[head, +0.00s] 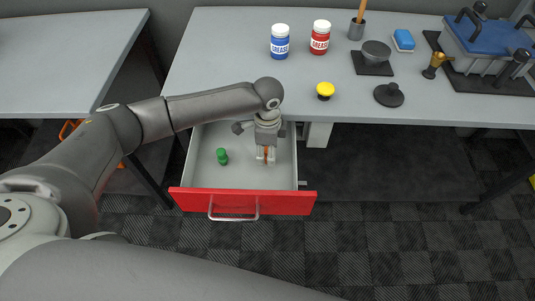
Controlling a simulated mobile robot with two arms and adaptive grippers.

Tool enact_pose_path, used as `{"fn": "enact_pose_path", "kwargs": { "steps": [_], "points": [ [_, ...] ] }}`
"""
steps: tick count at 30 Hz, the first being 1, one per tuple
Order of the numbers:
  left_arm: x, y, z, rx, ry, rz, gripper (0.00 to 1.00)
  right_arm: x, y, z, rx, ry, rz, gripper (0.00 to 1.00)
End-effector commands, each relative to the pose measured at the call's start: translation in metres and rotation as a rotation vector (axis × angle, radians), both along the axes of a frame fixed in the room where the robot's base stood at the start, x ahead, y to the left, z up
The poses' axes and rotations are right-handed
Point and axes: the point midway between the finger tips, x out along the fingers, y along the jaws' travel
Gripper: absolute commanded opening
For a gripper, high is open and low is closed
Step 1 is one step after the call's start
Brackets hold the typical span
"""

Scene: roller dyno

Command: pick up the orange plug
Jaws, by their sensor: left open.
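The orange plug (266,155) is in the open red-fronted drawer (235,203), right of its middle. Only a small orange part of it shows between the fingers of my left gripper (265,160). My left gripper points down into the drawer, with its fingers on either side of the plug, and is open. Whether the fingers touch the plug cannot be seen. My right gripper is not in view.
A green plug (222,156) stands in the drawer to the left. On the grey table (220,60) are a blue jar (280,42), a red jar (320,38), a yellow knob (325,90), a black knob (389,95) and a blue-topped device (490,38).

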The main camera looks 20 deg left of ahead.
Motion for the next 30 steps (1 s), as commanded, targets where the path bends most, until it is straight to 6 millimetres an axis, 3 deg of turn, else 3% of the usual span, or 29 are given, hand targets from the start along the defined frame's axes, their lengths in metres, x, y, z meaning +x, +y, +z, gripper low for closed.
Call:
{"fn": "enact_pose_path", "kwargs": {
  "steps": [5, 15, 24, 30],
  "points": [
    [0.0, 0.0, 0.0, 0.0, 0.0, -0.001, 0.46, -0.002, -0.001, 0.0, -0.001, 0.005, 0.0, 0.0],
    [0.0, 0.0, 0.001, -0.001, 0.0, -0.001, 0.05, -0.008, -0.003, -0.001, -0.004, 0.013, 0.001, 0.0],
    [0.001, 0.0, 0.005, -0.002, -0.002, -0.001, 0.05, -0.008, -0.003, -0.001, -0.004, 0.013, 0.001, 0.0],
    [0.002, -0.001, 0.036, -0.004, -0.005, -0.002, 0.05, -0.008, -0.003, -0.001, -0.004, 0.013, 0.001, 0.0]
  ]
}}
